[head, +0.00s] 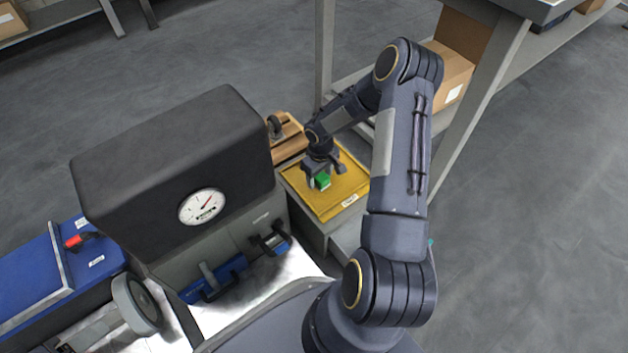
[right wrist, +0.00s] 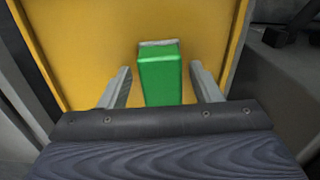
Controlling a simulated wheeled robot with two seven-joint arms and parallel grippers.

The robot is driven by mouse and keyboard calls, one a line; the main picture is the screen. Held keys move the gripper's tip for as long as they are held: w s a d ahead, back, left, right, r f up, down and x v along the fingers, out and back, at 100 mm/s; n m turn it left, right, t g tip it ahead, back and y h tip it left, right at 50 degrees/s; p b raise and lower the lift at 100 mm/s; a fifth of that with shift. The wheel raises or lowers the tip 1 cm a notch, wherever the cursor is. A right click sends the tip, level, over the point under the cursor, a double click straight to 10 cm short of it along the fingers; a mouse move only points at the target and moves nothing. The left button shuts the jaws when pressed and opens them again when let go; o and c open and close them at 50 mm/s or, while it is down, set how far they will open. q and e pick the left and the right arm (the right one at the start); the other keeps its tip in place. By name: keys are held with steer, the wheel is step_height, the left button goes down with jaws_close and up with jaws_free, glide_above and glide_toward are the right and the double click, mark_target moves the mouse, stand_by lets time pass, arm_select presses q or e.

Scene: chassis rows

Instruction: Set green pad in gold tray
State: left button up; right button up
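The green pad (head: 323,181) is a small block with a pale end, over the gold tray (head: 325,207). In the right wrist view the green pad (right wrist: 160,78) shows against the yellow floor of the gold tray (right wrist: 95,30). It seems to rest on that floor, but the contact is not clear. My right gripper (head: 326,176) is above the tray. In the right wrist view the gripper's (right wrist: 163,88) fingers stand apart on either side of the pad, with a gap on each side. My left gripper is not in view.
A dark box-shaped housing with a gauge (head: 203,206) stands left of the tray. A wooden crate (head: 287,138) with a black wheel is behind the tray. A grey table leg (head: 325,50) and shelf with a cardboard box (head: 450,75) are at the right. Blue cases lie at left.

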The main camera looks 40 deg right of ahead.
mark_target(320, 175)
step_height(320, 175, up, 12)
steer(key=p, duration=0.6)
steer(key=shift+r, duration=0.15)
